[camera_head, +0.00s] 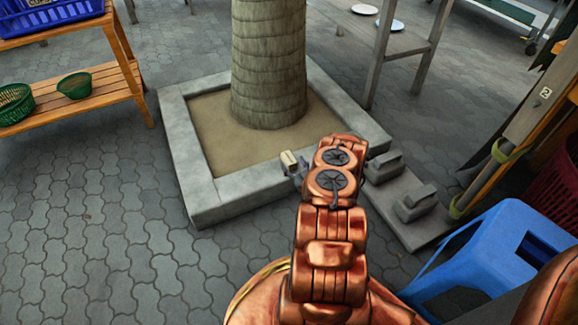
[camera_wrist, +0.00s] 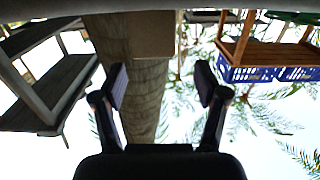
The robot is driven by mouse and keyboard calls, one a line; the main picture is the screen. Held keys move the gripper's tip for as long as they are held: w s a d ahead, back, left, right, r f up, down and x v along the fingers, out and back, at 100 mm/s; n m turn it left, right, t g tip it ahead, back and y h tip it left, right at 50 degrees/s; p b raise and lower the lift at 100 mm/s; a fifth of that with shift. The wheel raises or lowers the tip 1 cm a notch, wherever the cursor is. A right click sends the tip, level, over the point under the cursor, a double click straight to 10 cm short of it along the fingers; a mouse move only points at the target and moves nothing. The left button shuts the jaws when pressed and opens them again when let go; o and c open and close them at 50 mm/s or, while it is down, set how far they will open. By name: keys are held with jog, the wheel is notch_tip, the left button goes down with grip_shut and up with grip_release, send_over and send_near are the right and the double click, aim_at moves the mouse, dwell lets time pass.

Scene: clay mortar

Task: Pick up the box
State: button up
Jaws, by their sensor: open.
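A small cream box-like block (camera_head: 289,160) shows in the head view just left of the end of my arm, in front of the planter's sand. In the wrist view, a tan flat-sided block (camera_wrist: 152,36) at the top centre, in front of the trunk, looks like the same box. My gripper (camera_wrist: 162,84) is open, its two dark fingers wide apart with nothing between them. The block appears beyond the fingertips, apart from them. In the head view, my arm's copper links hide most of the gripper, and I cannot tell what the box rests on.
A palm trunk (camera_head: 268,65) stands in a square stone planter (camera_head: 185,150). A wooden shelf (camera_head: 85,95) with baskets is at the left. A blue stool (camera_head: 505,235) and stone blocks (camera_head: 384,166) are at the right. The paving at the lower left is clear.

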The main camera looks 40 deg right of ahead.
aim_at(288, 156)
jog(key=shift+s+f, duration=0.6)
jog(key=shift+f, duration=0.05)
jog(key=b+x, duration=0.2)
jog(key=x, duration=0.1)
jog(key=b+x, duration=0.2)
jog(key=x, duration=0.2)
jog(key=shift+s+f+b, duration=0.1)
jog(key=shift+f+b, duration=0.1)
jog(key=shift+b, duration=0.15)
jog(key=shift+w+d+r, duration=0.1)
jog(key=shift+w+d, duration=0.1)
jog(key=shift+w, duration=0.2)
jog(key=shift+c, duration=0.4)
jog(key=c, duration=1.2)
